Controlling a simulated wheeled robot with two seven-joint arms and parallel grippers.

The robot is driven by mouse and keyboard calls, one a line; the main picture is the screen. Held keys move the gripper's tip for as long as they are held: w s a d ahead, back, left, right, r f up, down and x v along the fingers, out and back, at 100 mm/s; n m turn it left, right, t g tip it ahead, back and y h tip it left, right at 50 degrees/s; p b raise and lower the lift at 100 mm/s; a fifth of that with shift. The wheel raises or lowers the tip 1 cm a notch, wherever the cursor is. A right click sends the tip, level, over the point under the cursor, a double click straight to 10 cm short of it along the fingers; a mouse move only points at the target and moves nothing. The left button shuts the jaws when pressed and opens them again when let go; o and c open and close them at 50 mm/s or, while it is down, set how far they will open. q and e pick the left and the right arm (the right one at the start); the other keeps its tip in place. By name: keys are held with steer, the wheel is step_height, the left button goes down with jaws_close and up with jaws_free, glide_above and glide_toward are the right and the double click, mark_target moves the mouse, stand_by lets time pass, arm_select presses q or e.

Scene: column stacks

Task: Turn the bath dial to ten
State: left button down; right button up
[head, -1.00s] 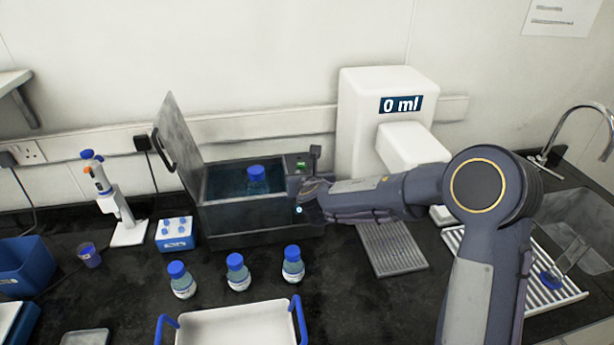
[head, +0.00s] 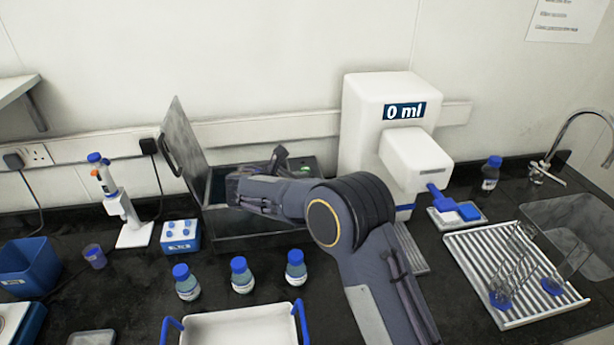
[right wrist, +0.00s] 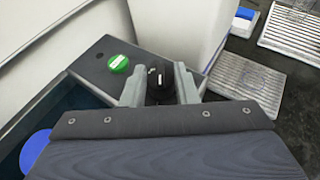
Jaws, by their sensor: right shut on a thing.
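The water bath (head: 262,243) is a dark box with its lid raised at the left. Its control panel (right wrist: 98,62) shows in the right wrist view, with a green button (right wrist: 118,65). The black dial (right wrist: 158,92) with a white mark stands on that panel, between the two grey fingers of my right gripper (right wrist: 159,88). My right gripper is shut on the dial. My right arm hides the dial and fingertips in the head view. No readable scale shows around the dial. My left gripper is not in view.
A blue-capped bottle (right wrist: 35,150) is in the bath. A white dispenser (head: 362,135) reading 0 ml stands close to the bath's right. Bottles (head: 241,275) and a white tray (head: 240,325) are in front. A drying rack (head: 505,270) is at the right.

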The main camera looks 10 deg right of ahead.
steer(key=shift+w+a+m+g+h, duration=0.1)
steer(key=shift+w+m+g+h, duration=0.1)
steer(key=shift+m+g+h, duration=0.75)
steer(key=shift+f+m+g, duration=0.1)
steer(key=shift+m+g, duration=0.95)
steer(key=shift+g, duration=0.2)
steer(key=shift+w+m+g, duration=0.1)
steer(key=shift+m+g, duration=0.2)
steer(key=o, duration=1)
